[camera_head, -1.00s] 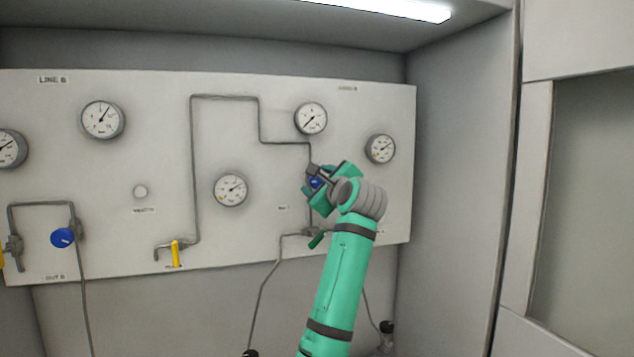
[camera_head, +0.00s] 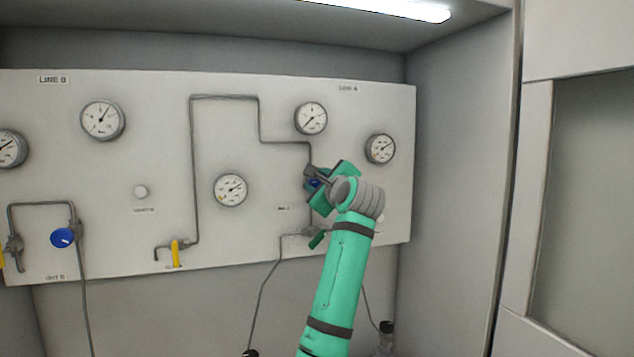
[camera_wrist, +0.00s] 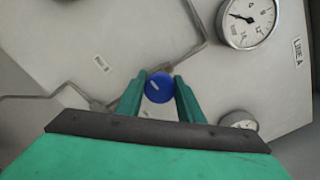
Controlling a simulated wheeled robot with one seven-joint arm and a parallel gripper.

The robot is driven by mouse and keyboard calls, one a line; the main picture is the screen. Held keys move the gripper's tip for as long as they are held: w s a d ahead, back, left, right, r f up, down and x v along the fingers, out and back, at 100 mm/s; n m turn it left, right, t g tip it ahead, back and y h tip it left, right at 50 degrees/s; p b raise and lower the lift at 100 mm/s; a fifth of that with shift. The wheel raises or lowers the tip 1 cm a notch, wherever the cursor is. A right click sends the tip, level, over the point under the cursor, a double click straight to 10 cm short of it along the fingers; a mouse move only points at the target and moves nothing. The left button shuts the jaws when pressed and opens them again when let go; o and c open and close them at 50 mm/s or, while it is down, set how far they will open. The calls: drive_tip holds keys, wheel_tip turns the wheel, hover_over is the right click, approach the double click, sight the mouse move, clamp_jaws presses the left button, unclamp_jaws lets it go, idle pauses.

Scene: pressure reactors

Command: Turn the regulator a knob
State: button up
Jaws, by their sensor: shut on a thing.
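The regulator A knob is a round blue knob (camera_wrist: 158,86) with a white mark on its face. In the wrist view it sits between the two green fingers of my gripper (camera_wrist: 160,90), which are shut on its sides. In the head view my gripper (camera_head: 317,184) is at the right part of the panel, below a gauge, and only a small blue patch of the knob (camera_head: 314,183) shows. My gripper and wrist hide the rest of it.
The white panel (camera_head: 110,180) carries several round gauges, one of them (camera_head: 311,118) just above my gripper. A second blue knob (camera_head: 62,238) is at the left. A yellow handle (camera_head: 176,254) and a green handle (camera_head: 317,240) are low on the panel. A grey side wall (camera_head: 455,160) stands to the right.

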drive_tip(key=n, duration=0.3)
drive_tip(key=shift+f+n, duration=0.1)
drive_tip(key=shift+n, duration=0.2)
drive_tip(key=n, duration=0.3)
drive_tip(key=shift+n, duration=0.3)
drive_tip(key=n, duration=0.7)
drive_tip(key=shift+f, duration=0.15)
drive_tip(key=n, duration=0.7)
drive_tip(key=shift+d+n, duration=0.1)
drive_tip(key=shift+n, duration=0.2)
drive_tip(key=n, duration=0.3)
drive_tip(key=shift+n, duration=1.9)
